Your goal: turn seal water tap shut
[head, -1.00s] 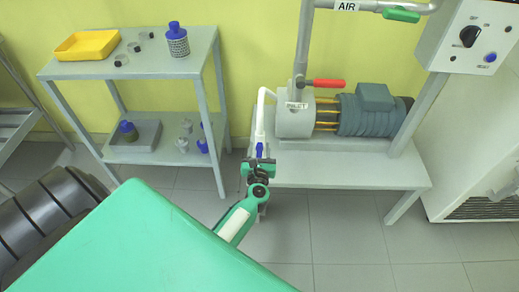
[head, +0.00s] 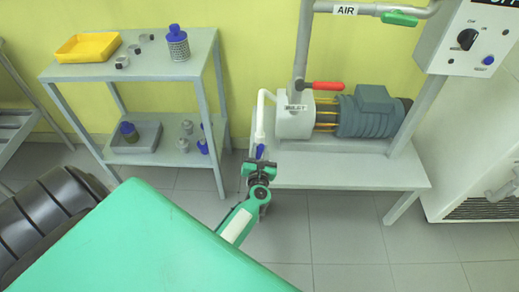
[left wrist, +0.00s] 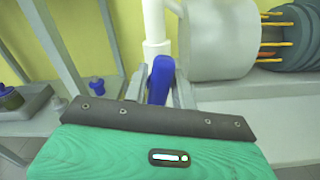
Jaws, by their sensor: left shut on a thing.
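The seal water tap has a blue handle (left wrist: 160,80) below a white pipe (left wrist: 153,22) in the left wrist view. In the head view the blue handle (head: 260,151) shows just beyond my gripper, under the white pipe (head: 261,118) that bends into the pump's side. My left gripper (head: 258,165) is at the tap, with its fingers on both sides of the blue handle; it also shows in the left wrist view (left wrist: 160,92). It is shut on the handle. The handle's lower end is hidden by the gripper. My right gripper is not in view.
The grey pump (head: 295,114) with its motor (head: 372,112) stands on a low bench (head: 340,176) right of the tap. A red lever (head: 328,86) and a green AIR lever (head: 400,19) sit on pipes above. A shelf (head: 75,71) with bottles and a yellow tray stands left.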

